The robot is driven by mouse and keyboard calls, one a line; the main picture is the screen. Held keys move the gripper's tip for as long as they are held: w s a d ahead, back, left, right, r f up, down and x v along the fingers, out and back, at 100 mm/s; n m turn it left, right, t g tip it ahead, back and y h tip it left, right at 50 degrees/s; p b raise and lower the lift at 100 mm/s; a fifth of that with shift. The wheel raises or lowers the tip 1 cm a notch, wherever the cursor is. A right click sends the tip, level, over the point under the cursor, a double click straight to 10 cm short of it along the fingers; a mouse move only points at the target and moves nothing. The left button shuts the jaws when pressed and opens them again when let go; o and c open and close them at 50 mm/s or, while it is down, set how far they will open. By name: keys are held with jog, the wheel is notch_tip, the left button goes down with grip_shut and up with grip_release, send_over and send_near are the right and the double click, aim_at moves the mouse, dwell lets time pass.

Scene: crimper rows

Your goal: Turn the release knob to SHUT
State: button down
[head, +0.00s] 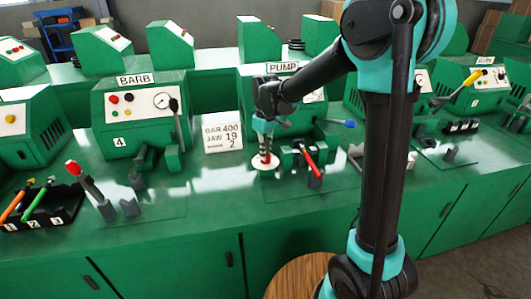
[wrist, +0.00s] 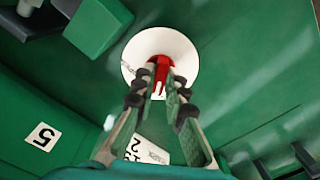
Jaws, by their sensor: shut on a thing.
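The red release knob (wrist: 160,72) sits on a round white dial (wrist: 183,50) in the wrist view. The dial also shows in the head view (head: 259,168), on the green bench in front of the PUMP machine. My gripper (wrist: 161,88) points down over the dial, with its two fingers closed on either side of the red knob.
A card (head: 223,137) reading BAR 400, JAW 19 stands left of my gripper. A red-handled lever (head: 308,155) and a blue-tipped lever (head: 340,123) are close on the right. The BARB machine (head: 140,113) stands left. Open bench lies in front of the dial.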

jog(key=shift+n, duration=1.1)
jog(key=c, duration=1.6)
grip_release()
jog(key=shift+o, duration=0.2)
notch_tip(320, 180, up, 12)
